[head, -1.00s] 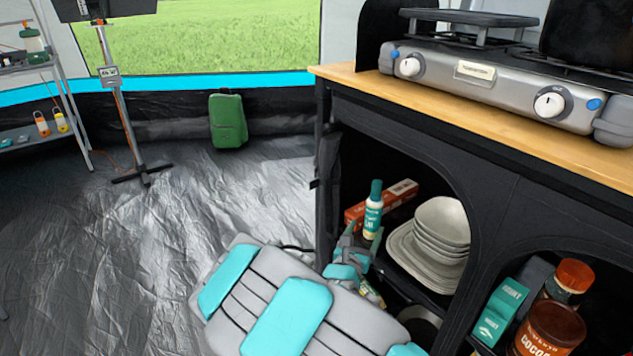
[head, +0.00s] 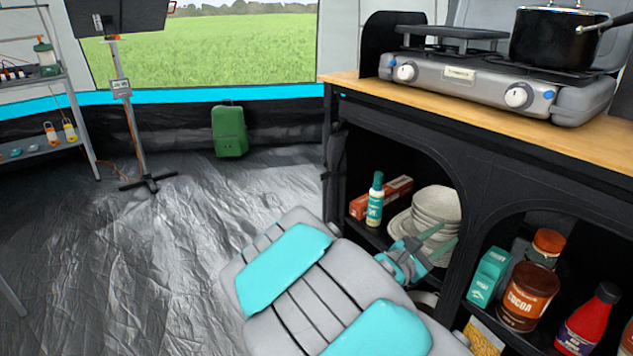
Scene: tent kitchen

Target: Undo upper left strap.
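The black cabinet (head: 465,165) stands at the right with its front compartments open. A dark fabric bundle (head: 335,160) hangs at its upper left front post, with a small dark tab at its left side. It may hold the upper left strap, but the strap is too dark and small to make out. My grey and teal gripper (head: 415,258) is low in front of the left compartment, before the bowls, to the right of and below the bundle and apart from it. My arm partly hides the gripper, and its finger opening is unclear.
Stacked bowls (head: 437,208), a teal-capped bottle (head: 375,203) and a red box (head: 395,190) are in the left compartment. A cocoa jar (head: 527,297) is in the right one. A stove (head: 460,78) with a black pot (head: 558,38) is on top. Floor at left is mostly clear.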

